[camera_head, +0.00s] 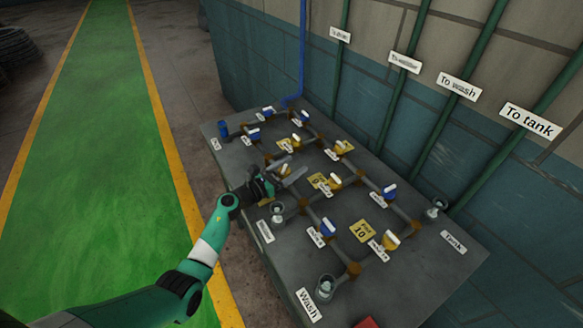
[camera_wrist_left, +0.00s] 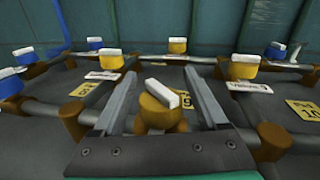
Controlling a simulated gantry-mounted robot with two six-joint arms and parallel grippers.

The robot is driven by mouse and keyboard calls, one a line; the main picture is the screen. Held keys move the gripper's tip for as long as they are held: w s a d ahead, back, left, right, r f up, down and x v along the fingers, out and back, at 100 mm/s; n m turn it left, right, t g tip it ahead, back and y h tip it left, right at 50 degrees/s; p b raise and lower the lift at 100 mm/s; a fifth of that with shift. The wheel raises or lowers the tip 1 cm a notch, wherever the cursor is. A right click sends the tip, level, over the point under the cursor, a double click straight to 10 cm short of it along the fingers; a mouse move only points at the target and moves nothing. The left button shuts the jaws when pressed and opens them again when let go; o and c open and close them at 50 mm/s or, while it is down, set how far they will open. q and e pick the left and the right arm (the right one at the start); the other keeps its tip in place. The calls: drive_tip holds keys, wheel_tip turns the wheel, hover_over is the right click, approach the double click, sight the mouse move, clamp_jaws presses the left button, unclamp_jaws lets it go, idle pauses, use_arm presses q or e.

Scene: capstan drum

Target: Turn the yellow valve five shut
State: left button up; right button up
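My left gripper (camera_head: 285,178) is low over the near left part of the valve bench. It is open. In the left wrist view its two fingers (camera_wrist_left: 160,80) stand on either side of a yellow valve (camera_wrist_left: 152,110) with a white handle (camera_wrist_left: 170,98). The handle lies slantwise between the fingers with a gap on both sides. A yellow number plate (camera_wrist_left: 184,99) behind this valve is partly hidden; its mark looks like a 5. In the head view this valve (camera_head: 285,168) is partly covered by the gripper. My right gripper is not in view.
Other yellow valves (camera_head: 333,181) and blue valves (camera_head: 327,227) stand close by on grey pipes. A plate marked 10 (camera_head: 363,231) lies to the right. A wall with green pipes (camera_head: 395,85) rises behind.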

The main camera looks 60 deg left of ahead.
use_arm(q)
clamp_jaws()
drive_tip(key=shift+d+f+m+h+b, duration=0.15)
drive_tip(key=shift+m+h+b, duration=0.55)
drive_tip(key=shift+h+b, duration=0.45)
drive_tip(key=m+g+h+b, duration=0.1)
drive_tip(key=m+h+b, duration=0.1)
drive_tip(key=b, duration=0.3)
drive_tip(key=d+m+g+h+b, duration=0.1)
drive_tip(key=m+h+b, duration=0.1)
drive_tip(key=h+b, duration=0.3)
drive_tip(key=m+h+b, duration=0.3)
drive_tip(key=b, duration=0.2)
drive_tip(key=shift+s+d+f+g+b, duration=0.15)
drive_tip(key=shift+s+d+g+b, duration=0.1)
drive_tip(key=shift+d+g+b, duration=0.15)
drive_tip(key=shift+d+r+m+g+h+b, duration=0.1)
drive_tip(key=shift+r+m+g+h+b, duration=0.2)
drive_tip(key=shift+h+b, duration=0.35)
drive_tip(key=shift+o, duration=0.8)
unclamp_jaws()
